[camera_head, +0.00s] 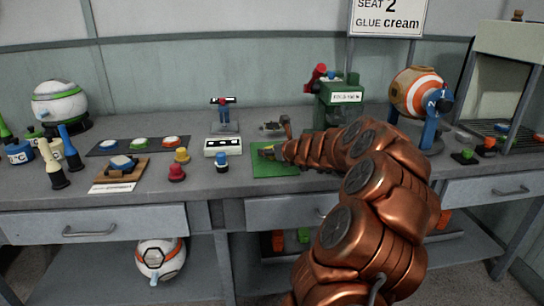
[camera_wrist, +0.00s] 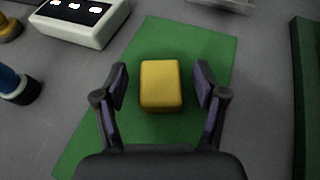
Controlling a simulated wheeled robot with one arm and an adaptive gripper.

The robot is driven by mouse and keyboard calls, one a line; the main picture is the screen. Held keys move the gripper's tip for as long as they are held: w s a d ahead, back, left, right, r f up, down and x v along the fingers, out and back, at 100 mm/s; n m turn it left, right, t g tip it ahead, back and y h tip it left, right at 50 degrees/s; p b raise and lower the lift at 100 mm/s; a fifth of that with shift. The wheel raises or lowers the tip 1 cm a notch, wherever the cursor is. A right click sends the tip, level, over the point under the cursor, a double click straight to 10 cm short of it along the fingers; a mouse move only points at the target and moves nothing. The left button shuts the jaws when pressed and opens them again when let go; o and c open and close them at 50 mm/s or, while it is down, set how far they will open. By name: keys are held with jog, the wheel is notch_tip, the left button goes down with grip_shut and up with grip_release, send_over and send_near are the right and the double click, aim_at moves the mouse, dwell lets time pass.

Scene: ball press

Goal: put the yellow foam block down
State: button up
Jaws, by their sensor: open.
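The yellow foam block (camera_wrist: 161,86) rests on a green mat (camera_wrist: 190,38) in the wrist view. My gripper (camera_wrist: 160,80) is open around it, with one finger on each side and a gap between each finger and the block. In the head view my arm reaches over the bench, and my gripper (camera_head: 279,152) is low over the green mat (camera_head: 272,168).
A white box with lit windows (camera_head: 223,146) and a blue-topped piece (camera_head: 221,161) stand left of the mat. A green press (camera_head: 338,108) stands behind my arm. Red and yellow pieces (camera_head: 177,172) are farther left.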

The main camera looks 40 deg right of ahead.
jog(key=shift+w+d+f, duration=0.1)
jog(key=shift+w, duration=0.3)
jog(key=c, duration=1)
notch_tip(320, 180, up, 4)
jog(key=shift+f+p, duration=0.25)
jog(key=shift+p, duration=0.85)
jog(key=s+a, duration=0.1)
jog(key=a, duration=0.4)
jog(key=s+a+r+b, duration=0.1)
jog(key=s+a, duration=0.1)
jog(key=a, duration=0.3)
jog(key=s+a+b, duration=0.1)
jog(key=s+a, duration=0.1)
jog(key=a, duration=0.3)
jog(key=shift+a+r, duration=0.15)
jog(key=shift+r, duration=0.1)
